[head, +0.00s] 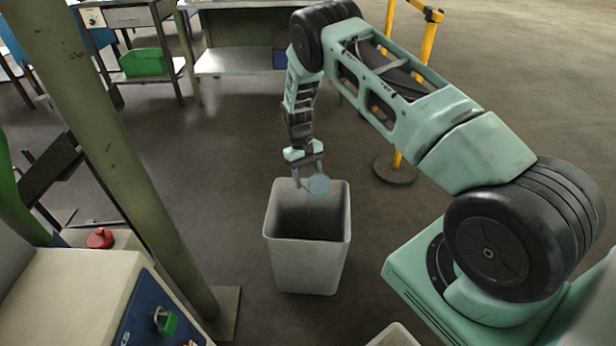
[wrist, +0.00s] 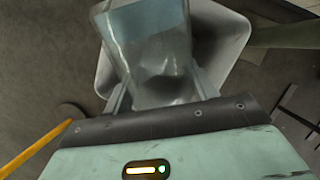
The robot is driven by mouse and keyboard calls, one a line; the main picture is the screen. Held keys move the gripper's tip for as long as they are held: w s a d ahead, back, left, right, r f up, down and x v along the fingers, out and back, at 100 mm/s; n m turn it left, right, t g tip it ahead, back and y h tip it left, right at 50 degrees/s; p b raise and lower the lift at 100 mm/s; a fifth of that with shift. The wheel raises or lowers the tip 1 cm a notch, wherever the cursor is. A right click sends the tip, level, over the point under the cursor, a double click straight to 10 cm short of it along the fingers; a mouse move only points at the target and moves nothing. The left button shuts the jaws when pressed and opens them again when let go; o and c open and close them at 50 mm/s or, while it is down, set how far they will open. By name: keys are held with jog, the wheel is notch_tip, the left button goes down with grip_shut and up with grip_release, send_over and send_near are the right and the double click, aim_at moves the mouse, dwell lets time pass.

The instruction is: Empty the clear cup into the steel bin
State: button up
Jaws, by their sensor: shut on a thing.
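The clear cup (head: 318,185) is between the fingers of my gripper (head: 306,176), just above the back part of the bin's mouth in the head view. My gripper is shut on it. The steel bin (head: 306,268) is a pale grey, square-mouthed bin standing upright on the floor, with its dark inside visible. In the wrist view the clear cup (wrist: 150,50) fills the space beyond my gripper (wrist: 162,88), with a bluish patch at its far end. The steel bin (wrist: 232,35) shows behind it. I cannot tell what is in the cup or its exact tilt.
A green post (head: 115,150) stands left of the bin, beside a cabinet (head: 80,290) with a red knob. A yellow barrier post (head: 410,90) stands on a round base behind right. Benches and a green crate (head: 143,62) are at the back.

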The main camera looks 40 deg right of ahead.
jog(key=shift+w+f+g+b, duration=0.1)
jog(key=shift+f+g+b, duration=0.15)
jog(key=shift+b, duration=0.4)
jog(key=shift+w+r+g+b, duration=0.15)
jog(key=shift+r+g+b, duration=0.05)
jog(key=shift+g+b, duration=0.5)
jog(key=shift+w+f+g+b, duration=0.25)
jog(key=shift+g+b, duration=0.2)
jog(key=shift+b, duration=0.9)
jog(key=shift+b, duration=0.5)
jog(key=shift+r+g, duration=0.2)
jog(key=shift+g, duration=0.1)
dwell(1.4)
